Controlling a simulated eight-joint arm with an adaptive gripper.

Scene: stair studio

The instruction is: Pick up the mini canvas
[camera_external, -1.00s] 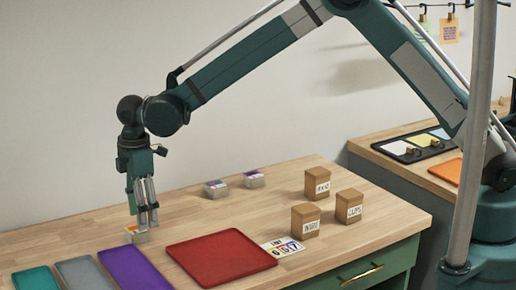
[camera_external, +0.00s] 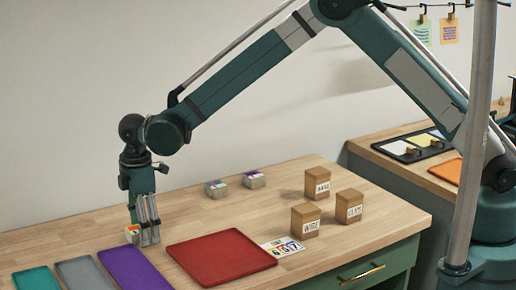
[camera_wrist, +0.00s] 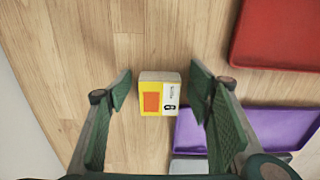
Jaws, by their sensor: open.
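A small block with a yellow, orange and white printed top (camera_wrist: 160,94) lies on the wooden table, and I take it for the mini canvas; its print is too small to read surely. In the wrist view it sits between the two fingers of my gripper (camera_wrist: 161,86), with a gap on each side. In the external view my gripper (camera_external: 147,237) is low over the table, and its fingers hide part of the block (camera_external: 132,231). My gripper is open and holds nothing.
A red tray (camera_external: 222,256) lies right of the block, with purple (camera_external: 133,268), grey (camera_external: 86,272) and teal (camera_external: 37,278) trays in front. Two small printed blocks (camera_external: 216,188) (camera_external: 253,179) lie farther back. Labelled wooden boxes (camera_external: 304,220) stand right. Bare table lies behind.

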